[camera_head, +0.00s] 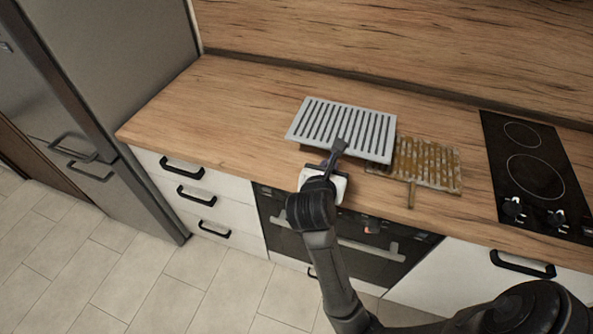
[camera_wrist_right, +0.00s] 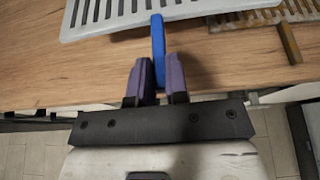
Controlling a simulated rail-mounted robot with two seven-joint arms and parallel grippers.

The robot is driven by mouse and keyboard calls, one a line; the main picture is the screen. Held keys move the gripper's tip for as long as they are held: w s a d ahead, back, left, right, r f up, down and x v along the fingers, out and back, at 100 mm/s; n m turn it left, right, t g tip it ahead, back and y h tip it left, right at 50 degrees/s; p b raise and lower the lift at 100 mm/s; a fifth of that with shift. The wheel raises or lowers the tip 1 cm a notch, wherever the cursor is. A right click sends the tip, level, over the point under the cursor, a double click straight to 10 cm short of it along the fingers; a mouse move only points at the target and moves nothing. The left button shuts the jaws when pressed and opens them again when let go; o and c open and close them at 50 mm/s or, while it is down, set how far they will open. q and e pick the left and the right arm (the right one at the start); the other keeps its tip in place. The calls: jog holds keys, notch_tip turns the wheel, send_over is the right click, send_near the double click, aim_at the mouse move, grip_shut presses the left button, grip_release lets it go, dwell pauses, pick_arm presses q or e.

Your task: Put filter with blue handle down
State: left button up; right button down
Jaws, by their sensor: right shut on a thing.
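The filter with the blue handle is a light grey slotted panel (camera_head: 345,128) over the wooden counter in the head view. Its near edge and blue handle (camera_wrist_right: 158,45) show in the right wrist view. My right gripper (camera_head: 336,155) is shut on the blue handle, with its purple fingers (camera_wrist_right: 158,80) on either side of it. The panel looks roughly level, with a shadow under its near edge; I cannot tell whether any part touches the counter. My left gripper is in neither view.
A brown-stained, greasy filter (camera_head: 428,163) with a handle lies on the counter just right of the grey one, close to its edge. A black hob (camera_head: 535,170) is further right. The counter (camera_head: 215,105) is clear to the left, beside the fridge (camera_head: 110,70).

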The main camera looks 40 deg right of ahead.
jog(key=w+a+f+b, duration=0.3)
jog(key=w+a+f, duration=0.2)
jog(key=w+f, duration=0.4)
jog(key=shift+w+a+f, duration=0.15)
jog(key=shift+a+f, duration=0.1)
jog(key=shift+f, duration=0.55)
jog(key=c, duration=1.6)
grip_release()
jog(key=shift+f, duration=0.1)
jog(key=o, duration=0.5)
